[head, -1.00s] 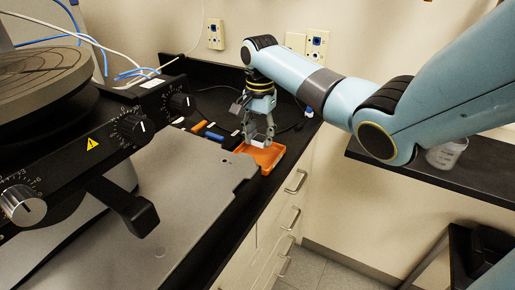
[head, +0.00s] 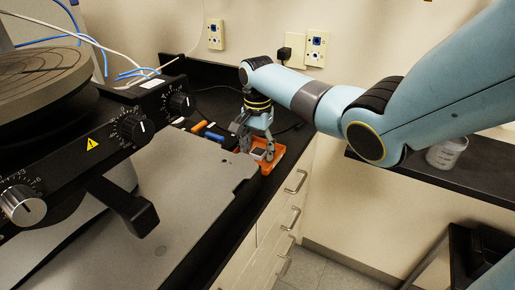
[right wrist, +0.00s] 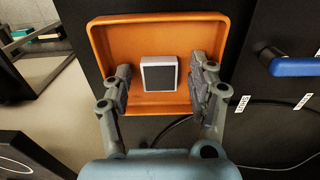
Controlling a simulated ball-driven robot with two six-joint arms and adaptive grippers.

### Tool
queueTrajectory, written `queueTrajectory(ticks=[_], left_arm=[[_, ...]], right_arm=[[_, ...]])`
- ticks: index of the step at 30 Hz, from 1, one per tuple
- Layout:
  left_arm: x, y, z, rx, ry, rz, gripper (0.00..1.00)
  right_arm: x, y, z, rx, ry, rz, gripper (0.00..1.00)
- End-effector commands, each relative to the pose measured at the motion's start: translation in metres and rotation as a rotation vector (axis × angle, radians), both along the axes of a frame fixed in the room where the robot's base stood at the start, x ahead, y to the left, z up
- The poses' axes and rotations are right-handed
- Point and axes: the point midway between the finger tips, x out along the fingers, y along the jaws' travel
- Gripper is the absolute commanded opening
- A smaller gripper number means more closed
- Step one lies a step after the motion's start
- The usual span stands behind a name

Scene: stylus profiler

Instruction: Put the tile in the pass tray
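The tile (head: 258,153), a small block with a dark top and pale sides, sits in the orange tray (head: 277,158). In the right wrist view the tile (right wrist: 160,74) shows a grey face with a white border, inside the orange tray (right wrist: 158,23). My right gripper (head: 257,150) is low over the tray. In the right wrist view the fingers of my right gripper (right wrist: 160,80) are spread on both sides of the tile, with gaps between. My left gripper is not in view. I cannot read any label on the tray.
An orange item (head: 199,126) and a blue item (head: 213,137) lie beside the tray on the black bench. The profiler's grey base plate (head: 185,185) is close on the tray's left. Drawers (head: 285,205) are below the bench edge. A beaker (head: 446,153) stands on the right shelf.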

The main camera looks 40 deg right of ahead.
Motion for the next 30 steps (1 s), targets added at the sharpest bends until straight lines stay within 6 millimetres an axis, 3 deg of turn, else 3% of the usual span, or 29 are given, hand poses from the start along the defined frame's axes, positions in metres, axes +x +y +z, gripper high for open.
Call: queueTrajectory(ticks=[8,11,21,30], left_arm=[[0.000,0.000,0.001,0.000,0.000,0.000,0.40],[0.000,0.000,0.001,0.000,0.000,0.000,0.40],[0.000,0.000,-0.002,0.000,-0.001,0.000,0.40],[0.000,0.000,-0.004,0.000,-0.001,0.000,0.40]], right_arm=[[0.000,0.000,0.005,-0.001,-0.001,0.000,0.59],[0.001,-0.001,0.019,-0.002,-0.004,0.000,0.59],[0.001,-0.001,0.092,-0.001,-0.003,0.000,0.59],[0.000,0.000,0.122,0.000,-0.001,0.000,0.59]])
